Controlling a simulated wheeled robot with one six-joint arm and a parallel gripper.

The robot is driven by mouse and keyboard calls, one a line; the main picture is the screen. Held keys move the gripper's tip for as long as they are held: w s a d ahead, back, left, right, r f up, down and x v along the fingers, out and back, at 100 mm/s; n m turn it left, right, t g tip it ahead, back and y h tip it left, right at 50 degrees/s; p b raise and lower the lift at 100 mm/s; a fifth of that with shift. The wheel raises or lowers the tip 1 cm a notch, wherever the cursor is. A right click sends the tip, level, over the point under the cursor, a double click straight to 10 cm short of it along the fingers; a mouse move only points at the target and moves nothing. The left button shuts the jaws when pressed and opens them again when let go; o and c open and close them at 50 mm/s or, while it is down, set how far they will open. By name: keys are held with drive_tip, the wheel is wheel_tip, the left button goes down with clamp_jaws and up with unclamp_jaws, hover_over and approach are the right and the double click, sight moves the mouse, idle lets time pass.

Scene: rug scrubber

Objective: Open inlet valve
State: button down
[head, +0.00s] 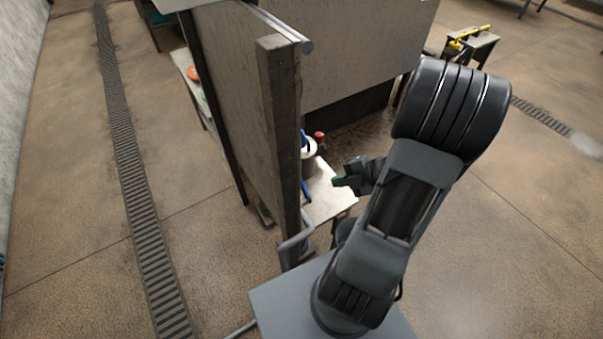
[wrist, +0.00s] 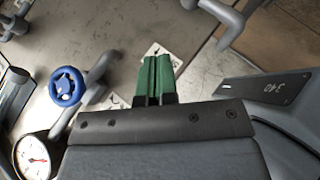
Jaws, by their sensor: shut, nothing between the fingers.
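A round blue valve handwheel (wrist: 67,86) on a grey pipe shows at the left of the wrist view. Whether it is the inlet valve I cannot tell. My gripper (wrist: 155,60) has green fingers that are pressed together and empty. It is to the right of the blue wheel, apart from it. In the head view my gripper (head: 340,181) hangs over a pale low table, right of a dark upright post. Small blue parts (head: 305,139) show beside the post there, partly hidden by it.
A pressure gauge (wrist: 37,156) sits below the blue wheel. Grey pipes (wrist: 232,25) run at the upper right of the wrist view. A dark post (head: 279,140) and panel stand left of my arm. A floor drain (head: 130,180) runs along the left. Open floor lies to the right.

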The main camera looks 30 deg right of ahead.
drive_tip(key=b, duration=0.2)
hover_over(308, 197)
drive_tip(key=s, duration=0.1)
drive_tip(key=f, duration=0.5)
drive_tip(key=shift+s+d+f, duration=0.1)
drive_tip(key=shift+s+f, duration=0.1)
drive_tip(key=shift+f, duration=0.2)
drive_tip(key=shift+w+f, duration=0.75)
drive_tip(key=shift+w+d+f, duration=0.15)
drive_tip(key=shift+w+f, duration=0.5)
drive_tip(key=shift+w, duration=0.1)
drive_tip(key=shift+w+p, duration=0.1)
drive_tip(key=shift+p, duration=0.2)
drive_tip(key=shift+w+p, duration=0.3)
drive_tip(key=shift+p, duration=0.15)
drive_tip(key=shift+w+f+p, duration=0.4)
drive_tip(key=shift+w+p, duration=0.25)
drive_tip(key=shift+w, duration=0.05)
drive_tip(key=shift+w+a+f+p, duration=0.25)
drive_tip(key=shift+w+f+p, duration=0.2)
drive_tip(key=shift+w+f, duration=0.6)
drive_tip(key=shift+f, duration=0.25)
drive_tip(key=shift+r, duration=0.1)
